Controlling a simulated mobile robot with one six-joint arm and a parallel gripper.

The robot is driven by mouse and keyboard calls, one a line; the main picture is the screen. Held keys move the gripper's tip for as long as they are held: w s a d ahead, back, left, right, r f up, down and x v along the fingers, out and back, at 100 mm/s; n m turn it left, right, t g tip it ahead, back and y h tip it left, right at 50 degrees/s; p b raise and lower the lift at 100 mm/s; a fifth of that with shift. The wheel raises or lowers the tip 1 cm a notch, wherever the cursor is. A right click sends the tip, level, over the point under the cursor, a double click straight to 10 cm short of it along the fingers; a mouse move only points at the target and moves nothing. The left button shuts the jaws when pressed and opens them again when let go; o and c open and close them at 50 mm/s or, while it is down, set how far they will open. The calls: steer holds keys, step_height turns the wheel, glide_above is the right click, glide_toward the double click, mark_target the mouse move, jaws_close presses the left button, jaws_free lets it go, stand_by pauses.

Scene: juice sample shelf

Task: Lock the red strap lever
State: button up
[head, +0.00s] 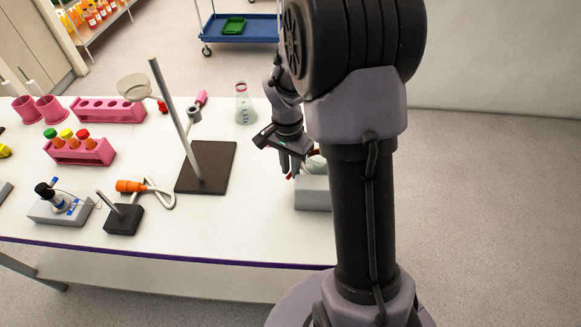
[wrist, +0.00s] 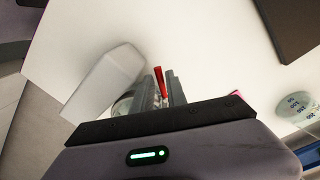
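The red strap lever (wrist: 159,82) shows in the wrist view as a narrow red strip between the two fingers of my gripper (wrist: 163,88). In the head view, a bit of red shows just below the fingertips of my gripper (head: 290,168), beside a grey block (head: 313,194) with a pale round object (head: 317,164) on it. The fingers are close together, pointing down at the lever. I cannot tell whether they touch it. The lever's base and the strap are mostly hidden by my gripper and arm.
A retort stand with a dark base (head: 206,168) stands left of my gripper. A conical flask (head: 244,104) is behind it. Pink tube racks (head: 80,152), an orange-ended hose (head: 130,186) and a small dark-topped device (head: 60,208) are further left. White table is clear between the stand and the grey block.

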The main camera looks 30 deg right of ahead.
jaws_close()
steer(key=shift+s+d+r+n+p, duration=0.1)
steer(key=shift+s+n+p, duration=0.25)
steer(key=shift+n, duration=0.55)
steer(key=n, duration=0.3)
steer(key=shift+s+d+p, duration=0.25)
steer(key=shift+d+p, duration=0.1)
steer(key=shift+o, duration=0.7)
jaws_free()
